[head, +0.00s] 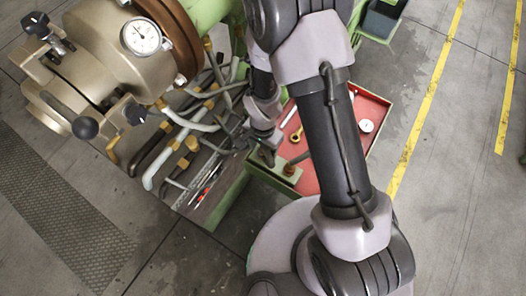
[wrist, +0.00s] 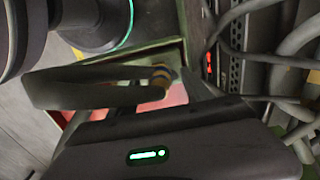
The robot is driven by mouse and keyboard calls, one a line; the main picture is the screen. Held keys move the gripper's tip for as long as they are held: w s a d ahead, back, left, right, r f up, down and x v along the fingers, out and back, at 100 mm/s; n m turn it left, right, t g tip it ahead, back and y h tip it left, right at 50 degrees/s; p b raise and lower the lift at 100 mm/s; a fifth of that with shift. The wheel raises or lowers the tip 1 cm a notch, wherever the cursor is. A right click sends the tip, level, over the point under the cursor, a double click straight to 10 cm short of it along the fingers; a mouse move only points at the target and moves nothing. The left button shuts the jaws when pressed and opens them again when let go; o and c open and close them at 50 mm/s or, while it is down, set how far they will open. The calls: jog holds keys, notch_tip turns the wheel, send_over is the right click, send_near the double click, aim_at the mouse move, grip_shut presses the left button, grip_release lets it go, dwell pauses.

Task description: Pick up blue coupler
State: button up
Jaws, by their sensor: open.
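A small brass-coloured fitting with a dark bluish band (wrist: 160,74) shows in the wrist view, just beyond the end of one finger; it may be the blue coupler, but the blur leaves this unsure. My gripper (wrist: 178,86) is open, with that finger stretching across the left of the wrist view close to the fitting. In the head view, my gripper (head: 267,156) hangs at the near left corner of the red-lined tray. A small brownish piece (head: 289,169) sits on the green ledge beside it. I cannot tell whether the fingers touch anything.
The red tray (head: 330,168) holds a brass wrench (head: 296,134) and a white round item (head: 366,126). Several hoses and cables (head: 190,125) crowd the left. A beige machine head with a dial gauge (head: 142,37) stands upper left.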

jog(key=shift+r, duration=0.1)
grip_shut()
jog(key=shift+r, duration=0.1)
notch_tip(320, 180, up, 10)
jog(key=p, duration=0.4)
